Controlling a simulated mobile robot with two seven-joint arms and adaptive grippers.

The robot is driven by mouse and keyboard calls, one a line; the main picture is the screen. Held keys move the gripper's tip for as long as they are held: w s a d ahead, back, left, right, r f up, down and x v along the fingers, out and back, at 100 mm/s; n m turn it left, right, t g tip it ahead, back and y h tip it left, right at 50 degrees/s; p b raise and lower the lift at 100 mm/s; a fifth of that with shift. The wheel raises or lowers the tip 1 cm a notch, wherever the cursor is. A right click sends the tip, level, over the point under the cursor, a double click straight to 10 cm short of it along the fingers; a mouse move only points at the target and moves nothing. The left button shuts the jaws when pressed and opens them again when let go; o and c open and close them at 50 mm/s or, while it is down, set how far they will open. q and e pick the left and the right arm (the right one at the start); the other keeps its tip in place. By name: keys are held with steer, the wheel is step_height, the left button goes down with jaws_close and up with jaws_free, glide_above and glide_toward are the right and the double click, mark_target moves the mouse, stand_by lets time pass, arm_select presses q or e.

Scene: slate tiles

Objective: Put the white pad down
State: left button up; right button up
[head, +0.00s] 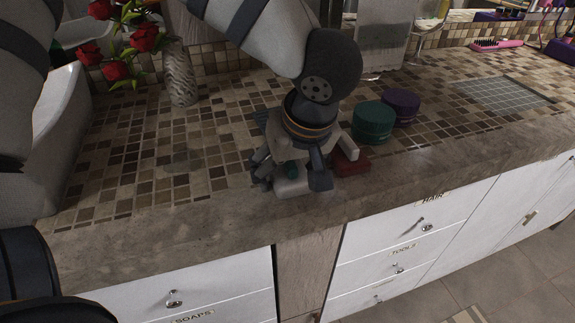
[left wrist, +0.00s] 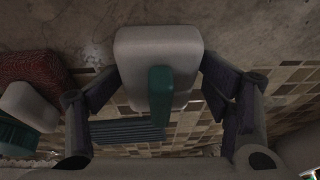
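The white pad (head: 292,187) is a rounded pale block with a teal bar (left wrist: 160,92) on its upper face. In the left wrist view the pad (left wrist: 158,46) lies between the two dark fingers of my left gripper (left wrist: 158,80), which appear to touch its sides. In the head view my left gripper (head: 291,176) points down near the counter's front edge, with the pad low between its fingers. I cannot tell whether the pad touches the counter. My right gripper is not in view.
A dark red block (head: 352,163) lies close right of the gripper. A ribbed blue-grey item (left wrist: 127,130) is close behind the pad. Green (head: 373,122) and purple (head: 401,105) round containers stand further right. A vase (head: 180,75) with red roses stands back left. The tiled counter's left side is clear.

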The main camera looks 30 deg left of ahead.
arm_select(q)
steer(key=shift+s+f, duration=0.15)
steer(key=v, duration=1.3)
steer(key=shift+r, duration=0.3)
steer(key=shift+a, duration=0.15)
